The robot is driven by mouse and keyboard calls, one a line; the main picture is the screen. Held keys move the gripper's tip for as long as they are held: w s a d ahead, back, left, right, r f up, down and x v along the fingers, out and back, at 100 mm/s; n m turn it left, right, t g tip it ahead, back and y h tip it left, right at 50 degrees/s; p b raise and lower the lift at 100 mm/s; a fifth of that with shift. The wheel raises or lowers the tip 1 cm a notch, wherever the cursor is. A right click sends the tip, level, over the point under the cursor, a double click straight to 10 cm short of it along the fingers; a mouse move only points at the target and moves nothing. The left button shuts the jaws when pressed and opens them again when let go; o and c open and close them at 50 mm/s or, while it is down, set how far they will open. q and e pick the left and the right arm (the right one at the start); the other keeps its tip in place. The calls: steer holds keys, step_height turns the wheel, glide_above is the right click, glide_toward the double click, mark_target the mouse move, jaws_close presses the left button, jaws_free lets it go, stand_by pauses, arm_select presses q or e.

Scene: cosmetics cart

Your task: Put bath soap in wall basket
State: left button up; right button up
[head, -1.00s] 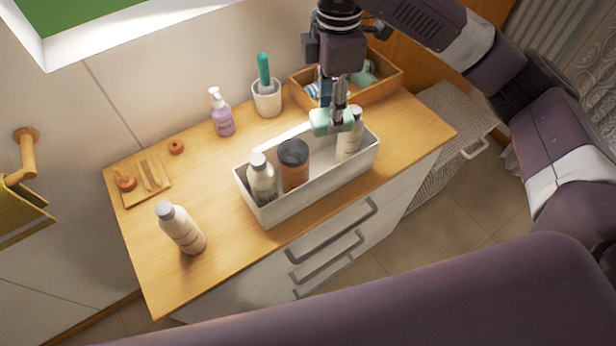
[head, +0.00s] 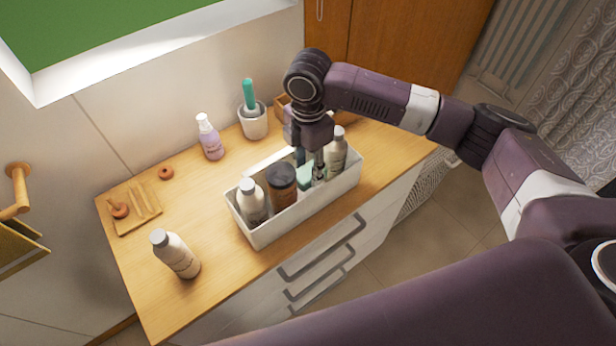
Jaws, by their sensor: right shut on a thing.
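The bath soap, a pale mint-green block (head: 305,176), is in my right gripper (head: 316,172). That gripper points down into the white rectangular basket (head: 309,208) on the wooden counter and is shut on the soap. The soap is inside the basket's outline, between a brown jar with a dark lid (head: 281,184) and a white bottle (head: 336,154). Whether it touches the basket floor is hidden. Another white bottle (head: 251,202) stands at the basket's left end. My left gripper is not in view.
A white bottle (head: 176,254) stands at the counter's front left. A wooden tray (head: 282,104) is partly hidden behind my arm.

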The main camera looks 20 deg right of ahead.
mark_target(308, 181)
steer(key=shift+f+p, duration=0.4)
steer(key=shift+f, duration=2.4)
steer(key=shift+f, duration=0.1)
steer(key=o, duration=1)
step_height(308, 181, up, 12)
steer(key=b, duration=0.3)
steer(key=shift+s, duration=0.1)
